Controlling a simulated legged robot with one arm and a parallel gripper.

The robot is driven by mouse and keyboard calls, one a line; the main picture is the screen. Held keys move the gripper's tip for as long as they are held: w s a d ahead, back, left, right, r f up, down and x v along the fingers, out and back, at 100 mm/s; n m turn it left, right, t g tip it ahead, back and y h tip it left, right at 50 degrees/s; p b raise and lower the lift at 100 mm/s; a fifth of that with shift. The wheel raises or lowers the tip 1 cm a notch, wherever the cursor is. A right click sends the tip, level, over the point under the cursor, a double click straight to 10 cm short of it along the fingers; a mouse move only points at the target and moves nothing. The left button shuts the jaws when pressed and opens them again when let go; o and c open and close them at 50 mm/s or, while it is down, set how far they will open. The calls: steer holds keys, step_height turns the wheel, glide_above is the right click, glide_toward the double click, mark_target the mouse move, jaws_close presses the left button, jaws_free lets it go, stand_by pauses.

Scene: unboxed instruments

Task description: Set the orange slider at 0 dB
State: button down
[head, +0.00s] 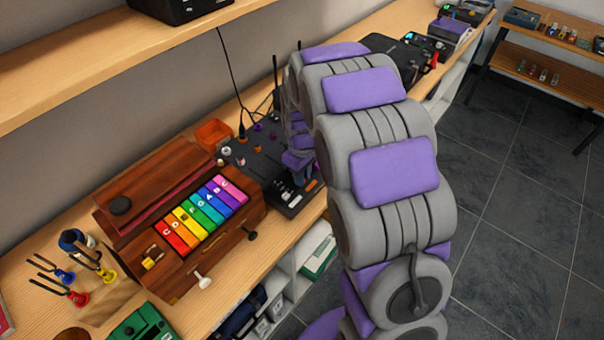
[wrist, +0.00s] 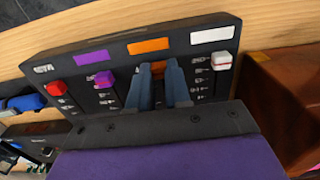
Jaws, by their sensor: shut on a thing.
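The mixer (head: 262,160) is a dark panel on the bench, past the wooden box in the head view. In the wrist view, the mixer panel (wrist: 70,65) has a red, a purple, an orange and a white slider. The orange slider (wrist: 157,68) is below an orange label (wrist: 148,46). My gripper (wrist: 160,80) is shut on the orange slider, with one blue-grey finger on each side of it. The fingers hide much of its track, and its scale marks are too small to read. In the head view, my arm hides part of the mixer.
The purple slider (wrist: 104,79) is close on the left of my fingers, and the red slider (wrist: 58,88) is farther left. The white slider (wrist: 221,61) is on the right. A wooden box with coloured keys (head: 205,212) stands beside the mixer.

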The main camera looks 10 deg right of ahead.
mark_target(290, 174)
steer(key=shift+w, duration=0.1)
steer(key=shift+w+a+p, duration=0.45)
steer(key=shift+w+a, duration=0.25)
steer(key=shift+w, duration=0.2)
steer(key=shift+w+a+p, duration=0.4)
steer(key=shift+w+a, duration=0.25)
steer(key=shift+w, duration=0.2)
steer(key=c, duration=1)
jaws_free()
steer(key=shift+c, duration=0.2)
step_height(290, 174, up, 17)
steer(key=p, duration=0.3)
steer(key=shift+r, duration=0.15)
